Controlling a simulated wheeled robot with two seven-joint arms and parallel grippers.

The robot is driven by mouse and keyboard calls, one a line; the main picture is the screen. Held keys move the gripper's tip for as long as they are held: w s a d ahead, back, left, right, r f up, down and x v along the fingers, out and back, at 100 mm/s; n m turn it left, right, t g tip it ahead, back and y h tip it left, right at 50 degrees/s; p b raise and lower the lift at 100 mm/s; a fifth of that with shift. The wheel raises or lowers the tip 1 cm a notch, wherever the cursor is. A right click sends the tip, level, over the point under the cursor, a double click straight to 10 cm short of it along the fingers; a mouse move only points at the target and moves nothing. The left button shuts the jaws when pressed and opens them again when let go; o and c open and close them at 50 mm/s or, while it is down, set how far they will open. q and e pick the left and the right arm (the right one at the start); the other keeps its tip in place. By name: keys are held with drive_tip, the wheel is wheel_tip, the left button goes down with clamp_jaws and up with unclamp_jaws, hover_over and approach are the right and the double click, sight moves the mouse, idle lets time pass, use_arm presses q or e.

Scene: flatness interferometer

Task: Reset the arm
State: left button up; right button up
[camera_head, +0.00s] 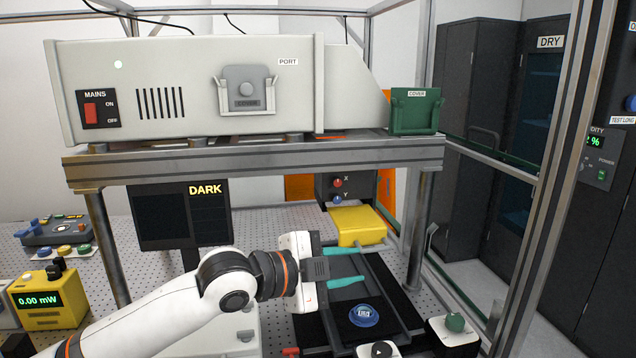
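My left arm (165,315) reaches in from the lower left, white with dark joints and orange rings. My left gripper (361,265) is open, its two teal fingers apart with nothing between them. It points right, over the dark tray or stage under the instrument bench. A blue round piece (363,315) lies on the dark surface below and in front of the fingers, apart from them. My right gripper is not in view.
The interferometer housing (200,85) stands on a metal frame (250,160) above the arm. A yellow block (357,226) sits behind the fingers. A yellow power meter (45,298) is at left. A metal post (540,200) rises on the right.

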use_arm(q)
drive_tip(key=s+a+f+n+y, duration=0.25)
drive_tip(key=s+f+n, duration=0.25)
drive_tip(key=f, duration=0.5)
drive_tip(key=s+a+f+n+y, duration=0.2)
drive_tip(key=s+a+f+n, duration=0.25)
drive_tip(key=f, duration=0.55)
drive_tip(key=s+a+f+n+g+y, duration=0.2)
drive_tip(key=s+a+f+n+y, duration=0.2)
drive_tip(key=s+a+f+n, duration=0.4)
drive_tip(key=s+a+f+n+g+y, duration=0.2)
drive_tip(key=s+a+f+n+y, duration=0.4)
drive_tip(key=s+a, duration=0.5)
wheel_tip(320, 180, down, 31)
drive_tip(key=s+d+m+g+h+b, duration=0.1)
drive_tip(key=s+m+g+h+b, duration=0.15)
drive_tip(key=b, duration=0.25)
drive_tip(key=s+a+f+b, duration=0.1)
drive_tip(key=s+f+b, duration=0.1)
drive_tip(key=s+f, duration=0.6)
drive_tip(key=s+a+f+y+b, duration=0.1)
drive_tip(key=s+f+b, duration=0.2)
drive_tip(key=s+f, duration=0.4)
wheel_tip(320, 180, down, 7)
drive_tip(key=shift+s+a+r, duration=0.1)
drive_tip(key=shift+s+a, duration=0.3)
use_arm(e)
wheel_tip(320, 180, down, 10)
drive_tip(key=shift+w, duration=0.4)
